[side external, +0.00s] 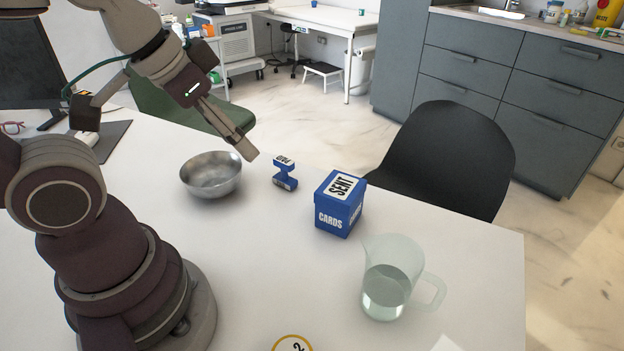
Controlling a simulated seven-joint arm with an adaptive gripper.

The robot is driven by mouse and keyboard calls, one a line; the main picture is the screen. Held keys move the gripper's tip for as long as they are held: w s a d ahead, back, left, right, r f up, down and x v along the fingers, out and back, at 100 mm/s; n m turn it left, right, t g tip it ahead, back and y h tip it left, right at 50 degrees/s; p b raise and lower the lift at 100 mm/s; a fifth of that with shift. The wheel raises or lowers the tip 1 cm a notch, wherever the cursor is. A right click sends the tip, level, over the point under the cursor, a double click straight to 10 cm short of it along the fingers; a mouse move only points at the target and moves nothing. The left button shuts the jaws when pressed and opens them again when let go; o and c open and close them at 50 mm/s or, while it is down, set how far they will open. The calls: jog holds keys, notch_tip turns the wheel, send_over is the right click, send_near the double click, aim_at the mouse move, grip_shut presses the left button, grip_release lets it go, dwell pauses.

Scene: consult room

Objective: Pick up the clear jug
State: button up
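The clear jug (390,285) stands upright on the white table near its front right. It has a spout at the upper left, a handle on the right side, and clear liquid in its lower part. My gripper (248,153) is above the far side of the table, near the metal bowl, well to the left of the jug and apart from it. Its fingers point down to the right and are seen nearly edge-on, so the gap between them cannot be made out. No object shows in the fingers.
A metal bowl (211,178), a blue stamp (285,174) and a blue cards box (339,204) stand behind and left of the jug. A yellow-ringed disc (292,343) lies at the front edge of view. A black chair (445,155) stands beyond the table (460,255).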

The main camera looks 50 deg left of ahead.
jog(key=shift+o, duration=0.3)
jog(key=w+d+r+n+g, duration=0.2)
jog(key=w+d+r+n, duration=0.1)
jog(key=w+d+n, duration=0.4)
jog(key=n+g, duration=0.4)
jog(key=n, duration=0.8)
send_over(440, 292)
jog(key=f, duration=1)
jog(key=shift+w+f, duration=0.1)
jog(key=shift+w, duration=0.15)
notch_tip(440, 292, down, 10)
jog(key=shift+f, duration=0.2)
jog(key=shift+r, duration=0.1)
grip_shut()
